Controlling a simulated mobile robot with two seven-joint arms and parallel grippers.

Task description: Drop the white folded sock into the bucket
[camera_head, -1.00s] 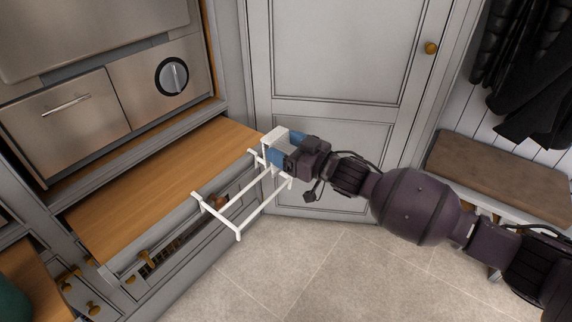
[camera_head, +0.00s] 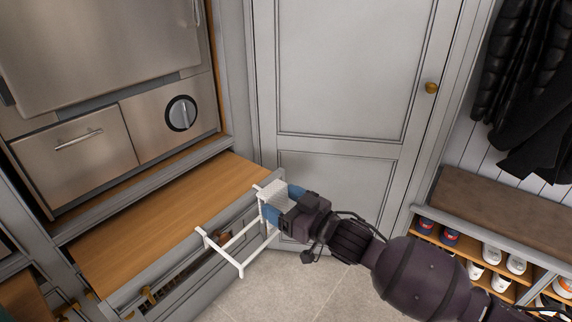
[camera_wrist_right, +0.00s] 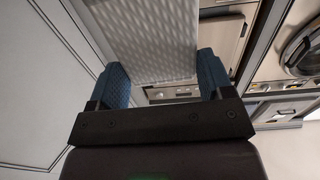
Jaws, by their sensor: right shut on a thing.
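My right gripper (camera_head: 272,200) reaches in from the lower right with blue finger pads. It is shut on a white, textured piece that looks like the folded sock (camera_head: 272,187). It holds it by the right end of the wooden counter, over or beside a white rail. In the right wrist view the sock (camera_wrist_right: 150,40) fills the space between the blue fingers (camera_wrist_right: 165,80). I cannot make out a bucket in either view. My left gripper is not in view.
The wooden counter (camera_head: 160,215) is bare. A white rail (camera_head: 240,262) sticks out from its front. A grey door (camera_head: 345,80) stands behind. At right are a brown bench cushion (camera_head: 500,215) and shelves with several shoes (camera_head: 492,254). Tiled floor (camera_head: 285,290) shows below.

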